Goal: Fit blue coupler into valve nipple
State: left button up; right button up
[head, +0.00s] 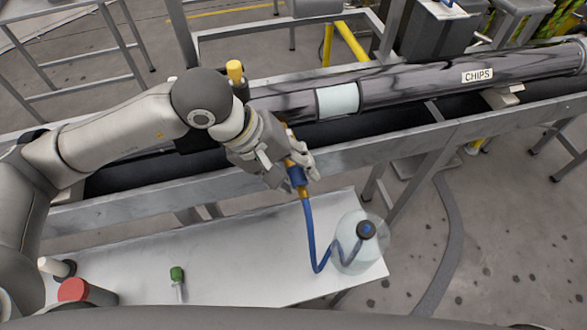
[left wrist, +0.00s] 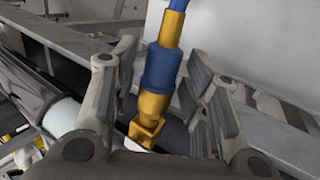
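The blue coupler (head: 297,173) has brass ends and a blue hose (head: 309,230) running from it down to a clear bottle (head: 352,258) with a dark cap. My left gripper (head: 300,160) holds the coupler in the air between the conveyor frame and the white table. In the left wrist view the coupler (left wrist: 161,68) sits between the two finger pads (left wrist: 160,75), its square brass tip (left wrist: 149,130) pointing toward the palm. I cannot make out the valve nipple for certain; my arm hides part of the pipe's left end. My right gripper is not in view.
A long dark pipe (head: 430,80) labelled CHIPS, with a pale band (head: 338,101), lies along the metal conveyor frame (head: 400,142). A yellow knob (head: 235,71) stands by its left end. The white table (head: 235,260) holds a green-handled tool (head: 177,280) and a red-topped container (head: 85,292).

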pick_arm(q)
jog(key=shift+o, duration=0.5)
jog(key=v, duration=1.2)
